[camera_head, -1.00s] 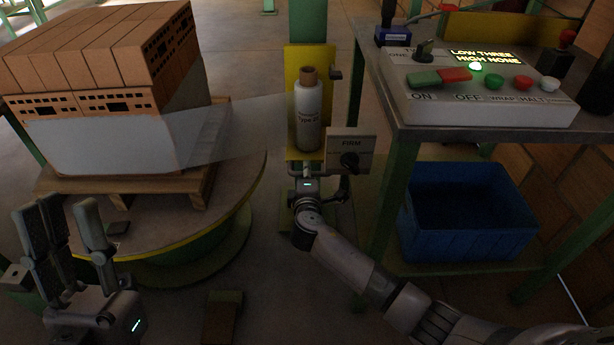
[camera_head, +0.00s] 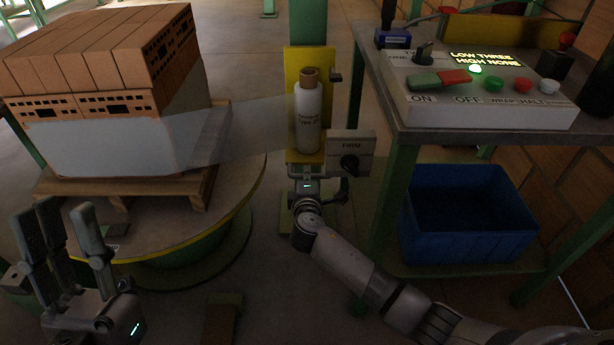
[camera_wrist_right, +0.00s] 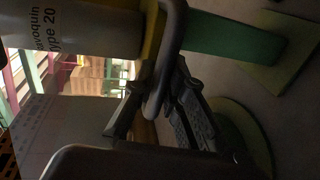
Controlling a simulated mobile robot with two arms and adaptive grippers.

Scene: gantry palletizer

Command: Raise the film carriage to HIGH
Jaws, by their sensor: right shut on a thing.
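The film carriage is a yellow frame (camera_head: 328,62) on a green post (camera_head: 309,22), carrying an upright white film roll (camera_head: 309,118). Translucent film stretches left from the roll to the wrapped load. A grey box marked FIRM with a black knob (camera_head: 349,162) is on the carriage's right side. My right gripper (camera_head: 305,178) is just below the carriage, shut on its grey handle (camera_wrist_right: 168,62); the wrist view shows the fingers at this bar. My left gripper (camera_head: 68,225) is open and empty at lower left, in front of the turntable.
The load of brown blocks (camera_head: 95,55) stands on a wooden pallet (camera_head: 190,187) on the round turntable (camera_head: 235,190). A blue crate (camera_head: 468,225) sits below the bench.

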